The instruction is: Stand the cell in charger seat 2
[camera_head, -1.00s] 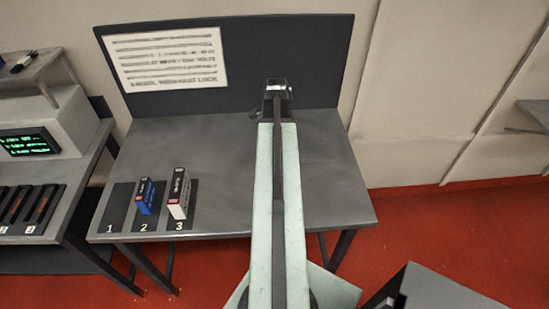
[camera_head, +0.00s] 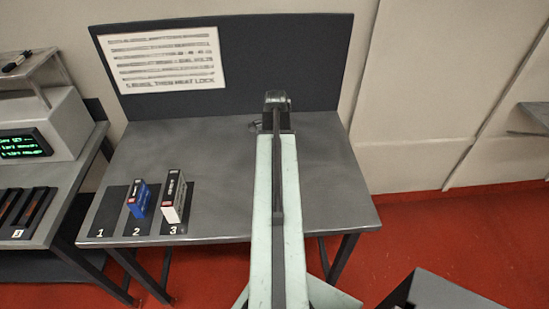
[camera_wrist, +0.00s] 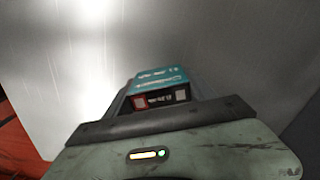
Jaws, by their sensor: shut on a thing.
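My gripper (camera_head: 276,99) is at the far end of my arm, over the back of the middle table in the head view. In the wrist view it is shut on a teal cell (camera_wrist: 162,76) with a dark, red-edged end face toward the camera. The fingertips are hidden there, and the cell does not show clearly in the head view. The charger's slotted seats are at the far left of the head view, cut by the frame edge. Seat 3 (camera_head: 36,208) bears its number; the slot left of it, seat 2 (camera_head: 9,203), shows in part, its number out of view.
The table (camera_head: 225,185) has dark numbered pads at its front left. A blue cell (camera_head: 137,201) stands on pad 2 and a white-and-black cell (camera_head: 173,198) on pad 3; pad 1 (camera_head: 108,212) is bare. A backboard (camera_head: 290,60) rises behind. A grey box (camera_head: 440,290) is at lower right.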

